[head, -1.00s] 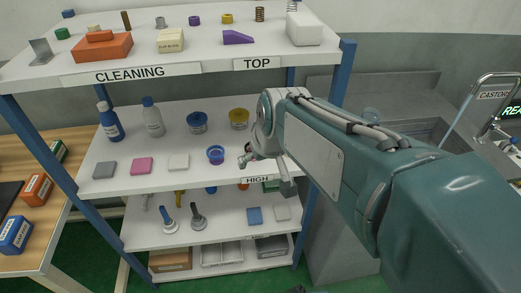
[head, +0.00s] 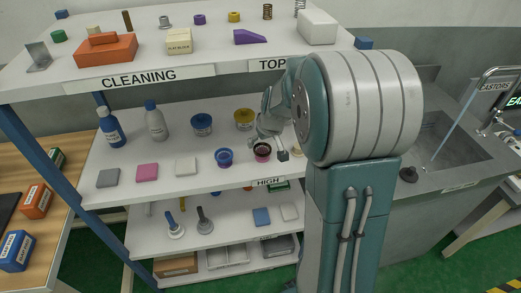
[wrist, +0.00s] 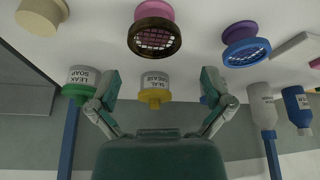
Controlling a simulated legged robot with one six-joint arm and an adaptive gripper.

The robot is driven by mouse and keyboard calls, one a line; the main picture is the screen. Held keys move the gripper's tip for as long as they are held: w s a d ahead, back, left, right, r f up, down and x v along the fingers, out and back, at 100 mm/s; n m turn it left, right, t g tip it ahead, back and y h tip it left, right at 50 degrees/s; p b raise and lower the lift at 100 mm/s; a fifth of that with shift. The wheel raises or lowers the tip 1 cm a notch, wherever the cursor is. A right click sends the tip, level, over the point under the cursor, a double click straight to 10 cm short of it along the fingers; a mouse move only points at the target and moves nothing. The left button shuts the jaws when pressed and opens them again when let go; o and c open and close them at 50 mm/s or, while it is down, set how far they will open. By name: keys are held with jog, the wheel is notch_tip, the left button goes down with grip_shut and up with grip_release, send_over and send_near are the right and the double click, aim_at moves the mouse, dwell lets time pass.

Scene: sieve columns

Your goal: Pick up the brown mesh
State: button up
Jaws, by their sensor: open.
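The brown mesh (head: 262,149) is a round sieve with a brown rim on a pink body, standing on the shelf marked HIGH. In the wrist view the brown mesh (wrist: 154,38) shows at top centre, with its mesh face visible. My gripper (wrist: 158,93) is open and empty, its two fingers spread apart. The mesh lies beyond the fingertips, roughly centred between them, and does not touch them. In the head view my gripper (head: 267,142) is right by the mesh and partly overlaps it in the picture.
A blue-rimmed purple sieve (head: 224,157) stands left of the brown one. Behind are a yellow-lidded jar (head: 245,119) and a blue-lidded jar (head: 202,124). A tan cylinder (wrist: 40,15) is on the other side. The top shelf (head: 215,70) is overhead.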

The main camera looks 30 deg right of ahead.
aim_at(262, 148)
jog(key=x, duration=0.3)
jog(key=shift+w+d+f, duration=0.1)
jog(key=shift+d+f, duration=0.2)
jog(key=shift+d, duration=0.05)
jog(key=shift+d+f, duration=0.1)
jog(key=shift+d, duration=0.05)
jog(key=shift+a, duration=0.3)
jog(key=c, duration=0.7)
